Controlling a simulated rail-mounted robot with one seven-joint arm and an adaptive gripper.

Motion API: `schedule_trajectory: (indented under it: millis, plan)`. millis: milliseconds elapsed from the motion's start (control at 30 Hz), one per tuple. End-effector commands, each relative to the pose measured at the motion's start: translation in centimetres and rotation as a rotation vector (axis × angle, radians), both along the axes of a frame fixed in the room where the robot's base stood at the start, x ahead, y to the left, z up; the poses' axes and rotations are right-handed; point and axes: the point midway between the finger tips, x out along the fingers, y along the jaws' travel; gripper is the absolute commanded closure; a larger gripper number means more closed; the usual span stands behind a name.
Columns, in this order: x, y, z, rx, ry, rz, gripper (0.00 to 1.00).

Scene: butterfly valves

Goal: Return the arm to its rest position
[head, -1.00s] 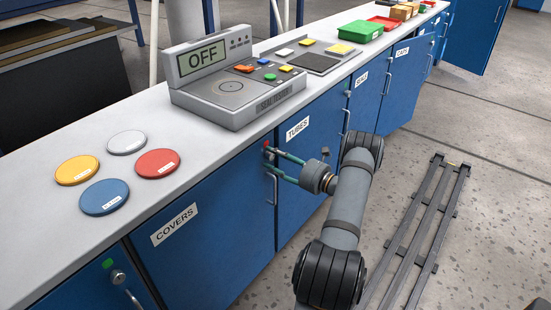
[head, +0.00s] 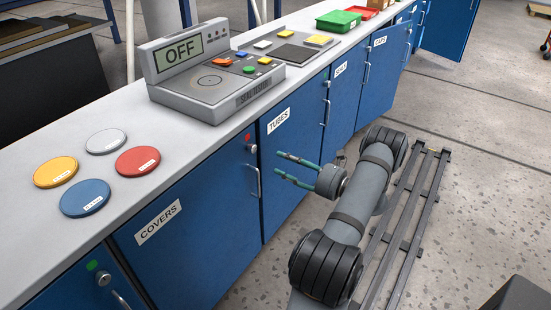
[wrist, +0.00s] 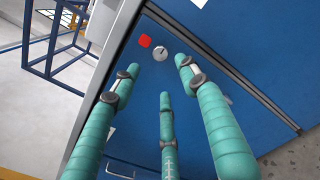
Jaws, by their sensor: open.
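My gripper (head: 279,166) is open and empty in the head view. Its teal fingers point left toward the blue cabinet fronts and stand clear of them, in front of the door labelled TUBES (head: 279,121). In the wrist view the spread fingers of my gripper (wrist: 155,80) show with nothing between them. Beyond their tips is a round metal lock (wrist: 160,53) beside a red marker (wrist: 145,41) on a blue door. In the head view the lock (head: 251,148) and red marker (head: 248,137) are on the COVERS door (head: 190,245).
The counter holds coloured discs (head: 85,198), a seal tester (head: 215,85) reading OFF and a green tray (head: 338,20). Door handles (head: 255,182) stick out from the cabinets. A floor rail (head: 405,235) runs beside my arm. Open floor (head: 485,170) lies to the right.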

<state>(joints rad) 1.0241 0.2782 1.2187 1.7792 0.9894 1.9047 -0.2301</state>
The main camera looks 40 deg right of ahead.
Motion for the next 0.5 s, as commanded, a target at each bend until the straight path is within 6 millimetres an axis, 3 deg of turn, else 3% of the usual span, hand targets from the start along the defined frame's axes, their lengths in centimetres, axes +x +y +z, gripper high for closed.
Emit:
schedule_trajectory:
  millis: [500]
  plan:
    - [-0.33,-0.02,0.01,0.000,0.000,0.002,0.56]
